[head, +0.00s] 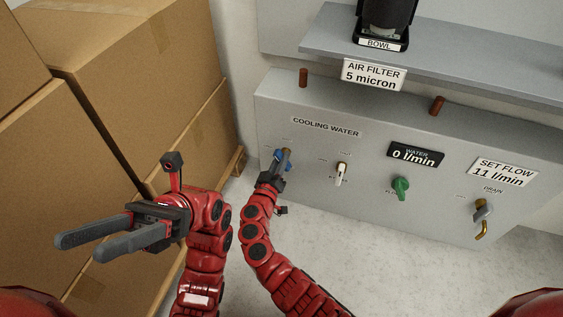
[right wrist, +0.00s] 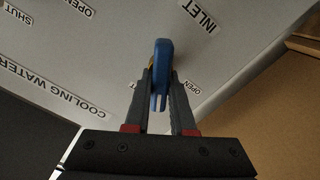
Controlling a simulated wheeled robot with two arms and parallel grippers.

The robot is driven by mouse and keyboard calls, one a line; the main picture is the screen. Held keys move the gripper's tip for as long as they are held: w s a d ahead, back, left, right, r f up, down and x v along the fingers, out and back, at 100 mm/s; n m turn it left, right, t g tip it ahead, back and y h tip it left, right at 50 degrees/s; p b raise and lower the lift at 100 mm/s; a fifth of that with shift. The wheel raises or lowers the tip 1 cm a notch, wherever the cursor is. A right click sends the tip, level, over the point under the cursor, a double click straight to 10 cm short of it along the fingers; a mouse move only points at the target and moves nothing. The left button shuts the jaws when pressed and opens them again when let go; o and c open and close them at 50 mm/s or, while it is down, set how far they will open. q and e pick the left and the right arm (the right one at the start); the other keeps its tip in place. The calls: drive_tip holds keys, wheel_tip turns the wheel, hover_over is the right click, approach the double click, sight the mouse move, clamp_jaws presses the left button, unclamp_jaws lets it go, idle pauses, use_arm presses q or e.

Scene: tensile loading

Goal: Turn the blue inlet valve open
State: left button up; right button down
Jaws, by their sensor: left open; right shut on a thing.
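The blue inlet valve (head: 278,156) is on the grey cooling water panel, at its left end, under the COOLING WATER label. In the right wrist view its blue handle (right wrist: 161,62) sits between the two fingers. My right gripper (head: 274,170) is shut on this handle; the fingers (right wrist: 163,90) press along its two sides. The INLET label (right wrist: 203,17) and an OPEN label (right wrist: 191,86) show near it. My left gripper (head: 85,240) is open and empty, off to the left in front of the boxes, away from the panel.
A white-handled valve (head: 341,172), a green knob (head: 400,187) and a drain valve (head: 481,212) are further right on the panel (head: 350,213). The water display (head: 415,154) reads 0 l/min. A sign (head: 503,173) reads SET FLOW 11 l/min. Stacked cardboard boxes (head: 130,80) fill the left side.

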drive_tip(key=n, duration=0.3)
drive_tip(key=shift+a, duration=0.15)
drive_tip(key=shift+f+n, duration=0.1)
drive_tip(key=shift+n, duration=1.3)
drive_tip(key=n, duration=0.2)
drive_tip(key=shift+a+n, duration=0.1)
drive_tip(key=shift+n, duration=0.2)
use_arm(q)
drive_tip(key=shift+w+d+g+h, duration=0.2)
drive_tip(key=shift+w+g+h, duration=0.1)
drive_tip(key=shift+h, duration=0.1)
use_arm(e)
drive_tip(key=shift+f+n, duration=0.2)
drive_tip(key=shift+n, duration=1.5)
use_arm(q)
drive_tip(key=shift+f+n, duration=0.1)
drive_tip(key=shift+n, duration=0.2)
use_arm(e)
drive_tip(key=c, duration=0.8)
unclamp_jaws()
